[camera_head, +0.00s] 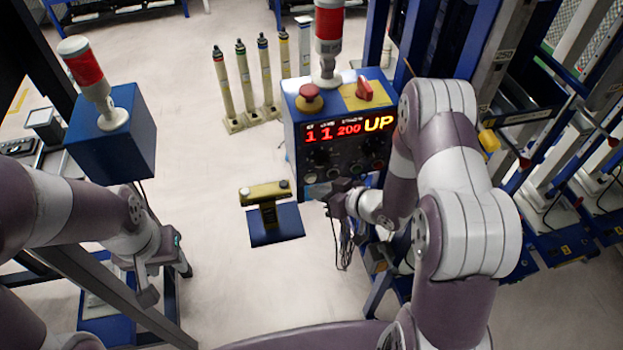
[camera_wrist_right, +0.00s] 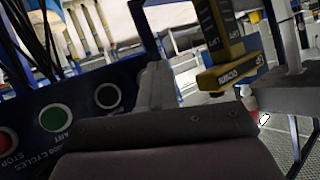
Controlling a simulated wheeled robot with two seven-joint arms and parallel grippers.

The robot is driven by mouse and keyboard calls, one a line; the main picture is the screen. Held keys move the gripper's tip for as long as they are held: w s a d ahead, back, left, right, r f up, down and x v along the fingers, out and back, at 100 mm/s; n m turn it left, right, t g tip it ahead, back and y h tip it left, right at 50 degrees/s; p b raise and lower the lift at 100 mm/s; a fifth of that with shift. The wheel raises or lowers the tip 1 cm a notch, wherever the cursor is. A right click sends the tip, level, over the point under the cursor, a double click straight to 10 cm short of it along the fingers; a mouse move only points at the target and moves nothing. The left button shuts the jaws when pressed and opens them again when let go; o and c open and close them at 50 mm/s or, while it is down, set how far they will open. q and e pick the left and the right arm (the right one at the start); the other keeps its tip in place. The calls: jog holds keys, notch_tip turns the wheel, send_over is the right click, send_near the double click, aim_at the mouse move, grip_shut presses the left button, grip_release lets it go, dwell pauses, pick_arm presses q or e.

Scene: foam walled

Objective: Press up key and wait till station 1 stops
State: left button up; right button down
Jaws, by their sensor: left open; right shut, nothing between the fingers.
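The blue control box (camera_head: 335,135) stands at centre in the head view, with a lit display reading 1, 1, 200 and UP. Its panel also shows in the right wrist view (camera_wrist_right: 100,75), with a red STOP button (camera_wrist_right: 8,140), a green button (camera_wrist_right: 55,117) and a dark white-ringed button (camera_wrist_right: 108,95). A yellow lift control (camera_head: 265,190) on a short post stands left of the box; in the right wrist view its head (camera_wrist_right: 232,72) carries DOWN and UP labels. My right gripper (camera_head: 335,203) is shut and empty, near the box's lower front; contact is unclear. My left gripper (camera_head: 168,280) is open and empty at lower left.
A red-and-white signal lamp (camera_head: 329,40) stands on the box, beside a red mushroom button (camera_head: 310,98) and red switch (camera_head: 364,88). Another blue box (camera_head: 112,135) with a lamp (camera_head: 85,70) is at left. Blue racks crowd the right. Open floor lies between.

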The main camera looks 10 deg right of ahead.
jog(key=shift+s+p, duration=0.3)
jog(key=shift+s, duration=2.2)
jog(key=shift+d, duration=0.1)
jog(key=s+d+f+m+g+h, duration=0.3)
jog(key=s+d+g+h, duration=0.45)
jog(key=d, duration=0.25)
jog(key=s+a+r+m, duration=0.1)
jog(key=s+a+r, duration=0.1)
jog(key=r, duration=0.5)
jog(key=s+a+r+m, duration=0.1)
jog(key=s+a+r, duration=0.1)
jog(key=r, duration=0.6)
jog(key=shift+a, duration=0.6)
